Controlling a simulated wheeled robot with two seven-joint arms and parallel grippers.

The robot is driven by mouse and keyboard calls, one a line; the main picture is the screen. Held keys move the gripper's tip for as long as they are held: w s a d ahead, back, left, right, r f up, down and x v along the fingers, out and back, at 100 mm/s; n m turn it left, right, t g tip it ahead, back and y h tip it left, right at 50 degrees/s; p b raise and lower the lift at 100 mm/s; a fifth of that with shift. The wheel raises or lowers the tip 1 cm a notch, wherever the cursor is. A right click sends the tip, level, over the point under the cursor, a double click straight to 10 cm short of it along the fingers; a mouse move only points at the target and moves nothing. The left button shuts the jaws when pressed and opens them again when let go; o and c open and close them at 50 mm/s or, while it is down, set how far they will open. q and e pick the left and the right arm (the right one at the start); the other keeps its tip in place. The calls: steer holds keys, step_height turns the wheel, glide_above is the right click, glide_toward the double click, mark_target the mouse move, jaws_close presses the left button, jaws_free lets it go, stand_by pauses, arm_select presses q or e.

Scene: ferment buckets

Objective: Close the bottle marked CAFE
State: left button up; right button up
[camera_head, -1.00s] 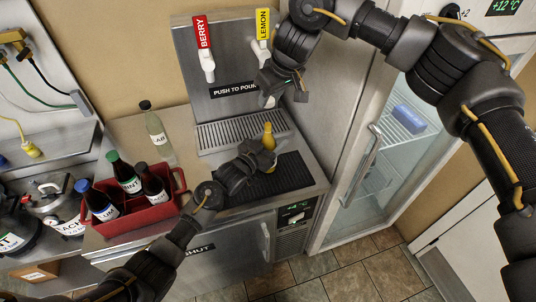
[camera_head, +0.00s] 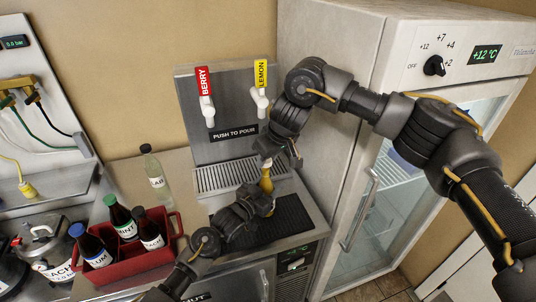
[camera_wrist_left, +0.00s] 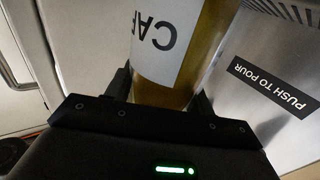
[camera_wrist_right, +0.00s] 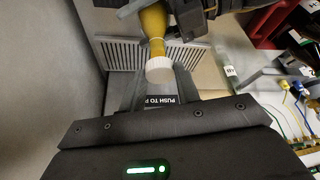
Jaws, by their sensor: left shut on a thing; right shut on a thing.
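The bottle marked CAFE (camera_head: 266,180) is amber-yellow and stands up from my left gripper (camera_head: 262,204) above the dark mat by the dispenser. In the left wrist view its label reads "CAF" upside down (camera_wrist_left: 152,38), and the jaws of my left gripper (camera_wrist_left: 160,88) are shut on the glass. My right gripper (camera_head: 277,161) is at the bottle's top. In the right wrist view a white ribbed cap (camera_wrist_right: 159,69) sits between the fingers of my right gripper (camera_wrist_right: 158,84), in line with the bottle's neck (camera_wrist_right: 153,22). I cannot tell whether it is fully seated.
The dispenser (camera_head: 187,105) with red BERRY and yellow LEMON taps stands close behind. A clear bottle (camera_head: 157,180) and a red crate (camera_head: 128,268) with several dark bottles stand left. The fridge (camera_head: 335,120) is close on the right. A silver pot (camera_head: 45,245) is far left.

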stand_by(0.4)
steer(key=shift+f, duration=0.85)
steer(key=shift+f, duration=0.55)
steer(key=m, duration=0.1)
steer(key=m+h, duration=0.1)
steer(key=m, duration=0.2)
steer(key=shift+s+a+t+h, duration=0.15)
steer(key=shift+a+t+h, duration=0.15)
steer(key=shift+t, duration=0.1)
steer(key=m+h, duration=0.1)
steer(key=m, duration=0.3)
steer(key=shift+a+m+h, duration=0.3)
steer(key=shift+a+h, duration=0.05)
steer(key=shift+h, duration=0.05)
steer(key=shift+m, duration=0.6)
steer(key=shift+d, duration=0.15)
steer(key=o, duration=0.9)
steer(key=shift+o, duration=0.2)
